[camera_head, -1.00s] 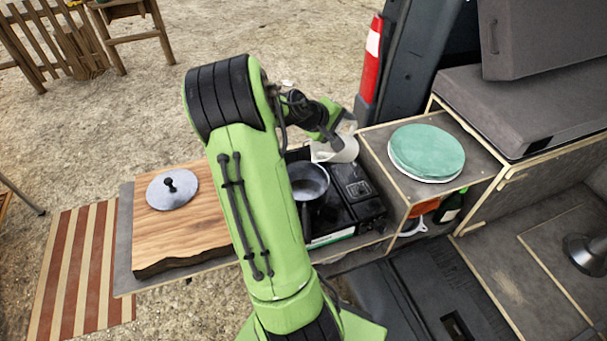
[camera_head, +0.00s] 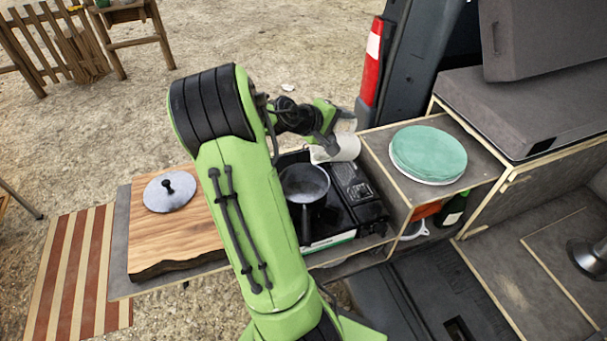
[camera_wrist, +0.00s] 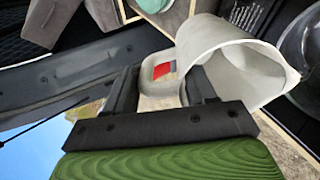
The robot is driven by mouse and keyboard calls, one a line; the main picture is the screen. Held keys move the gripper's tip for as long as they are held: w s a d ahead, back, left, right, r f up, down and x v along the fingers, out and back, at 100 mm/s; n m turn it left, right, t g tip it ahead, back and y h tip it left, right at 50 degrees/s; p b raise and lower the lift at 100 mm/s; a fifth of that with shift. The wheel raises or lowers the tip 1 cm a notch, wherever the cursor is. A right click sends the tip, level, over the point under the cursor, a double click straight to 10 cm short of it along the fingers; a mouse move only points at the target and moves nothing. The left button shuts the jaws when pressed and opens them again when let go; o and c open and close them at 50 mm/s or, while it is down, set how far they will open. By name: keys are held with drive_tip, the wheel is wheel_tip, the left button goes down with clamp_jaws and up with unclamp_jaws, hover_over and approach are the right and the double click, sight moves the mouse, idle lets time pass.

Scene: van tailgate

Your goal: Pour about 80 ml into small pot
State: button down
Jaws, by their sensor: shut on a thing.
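My gripper (camera_head: 326,138) is shut on the handle of a white jug (camera_head: 346,149), above the far side of the camping stove. In the wrist view my gripper (camera_wrist: 163,92) has its fingers on both sides of the handle of the white jug (camera_wrist: 225,45). The jug is tilted, with its mouth toward the lower right of that view. No liquid shows in or out of it. The small dark pot (camera_head: 304,187) stands on the stove, its handle toward the front. The jug is just beyond the pot and above it. The inside of the pot looks dark grey; its contents cannot be told.
The black stove (camera_head: 357,190) sits on a pull-out shelf. A wooden board (camera_head: 170,235) with a grey lid (camera_head: 171,192) lies to the left. Green plates (camera_head: 428,153) stand on the box at right.

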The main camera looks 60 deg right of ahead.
drive_tip(key=shift+w+a+r+g+h+b, duration=0.3)
drive_tip(key=shift+a+r+h+b, duration=0.25)
drive_tip(key=shift+b, duration=0.45)
idle(0.9)
